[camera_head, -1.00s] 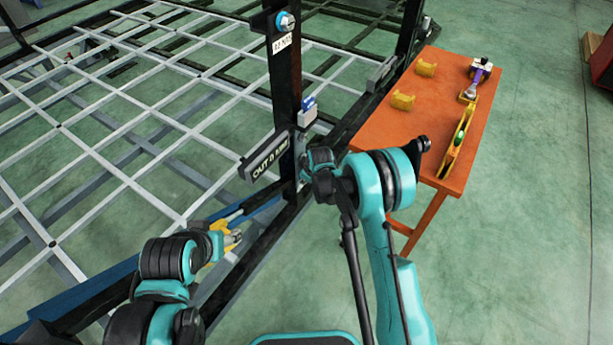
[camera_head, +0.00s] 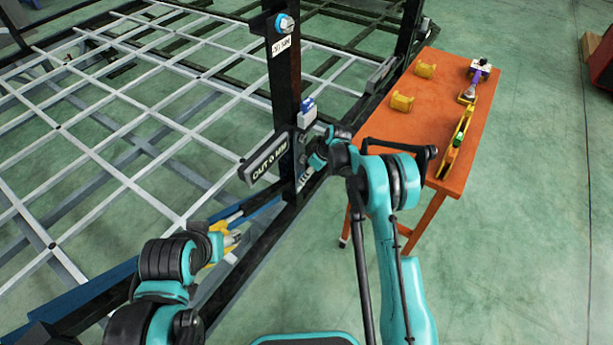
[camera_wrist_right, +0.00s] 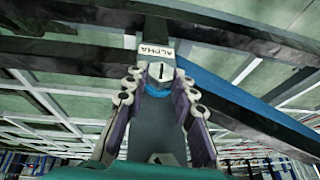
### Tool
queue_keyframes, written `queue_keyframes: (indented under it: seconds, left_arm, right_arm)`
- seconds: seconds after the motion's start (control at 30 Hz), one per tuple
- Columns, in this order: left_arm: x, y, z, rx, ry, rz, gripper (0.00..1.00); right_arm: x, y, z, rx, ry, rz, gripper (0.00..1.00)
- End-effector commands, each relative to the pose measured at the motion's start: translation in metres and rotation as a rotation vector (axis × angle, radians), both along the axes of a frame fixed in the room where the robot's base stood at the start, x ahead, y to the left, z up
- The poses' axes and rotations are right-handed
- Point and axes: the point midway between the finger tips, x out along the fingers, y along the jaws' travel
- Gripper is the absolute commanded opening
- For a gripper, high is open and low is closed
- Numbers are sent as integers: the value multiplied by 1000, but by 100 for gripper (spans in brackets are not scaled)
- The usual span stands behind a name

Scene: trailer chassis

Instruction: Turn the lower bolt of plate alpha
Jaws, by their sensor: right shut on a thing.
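The lower bolt (camera_wrist_right: 160,72), with a grey slotted head and a blue ring, shows in the right wrist view beside a white ALPHA label (camera_wrist_right: 157,49). My right gripper (camera_wrist_right: 160,88) has its two fingers on either side of the bolt head and is shut on it. In the head view my right gripper (camera_head: 304,178) is at the lower part of the dark upright post (camera_head: 285,85), and the lower bolt is hidden there. My left gripper (camera_head: 230,240) is low over the frame, away from the post; its finger opening is unclear.
An upper bolt (camera_head: 285,23) with a blue ring is high on the post. A dark lettered bar (camera_head: 264,167) and a small blue-and-white block (camera_head: 307,111) are by the post. An orange table (camera_head: 435,125) with yellow parts stands right of my right arm. Open floor lies beyond it.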

Motion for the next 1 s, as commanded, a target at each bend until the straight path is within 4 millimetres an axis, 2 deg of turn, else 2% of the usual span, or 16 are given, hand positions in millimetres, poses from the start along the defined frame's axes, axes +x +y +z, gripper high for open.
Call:
queue_keyframes:
  seconds: [0.33,0.87,0.9,0.97,1.0]
  left_arm:
    - [0,0,-3,0,0,0,58]
    - [0,0,-4,0,0,0,58]
    - [0,0,-4,0,0,0,58]
    - [0,0,-4,0,0,0,58]
    - [0,0,-4,0,0,0,58]
  right_arm:
    - [2,-3,-2,88,129,-1,0]
    - [2,-4,-2,105,155,-1,0]
    - [1,-4,-2,104,154,-1,31]
    - [2,-4,-2,104,154,-1,46]
    - [2,-4,-2,105,153,0,47]
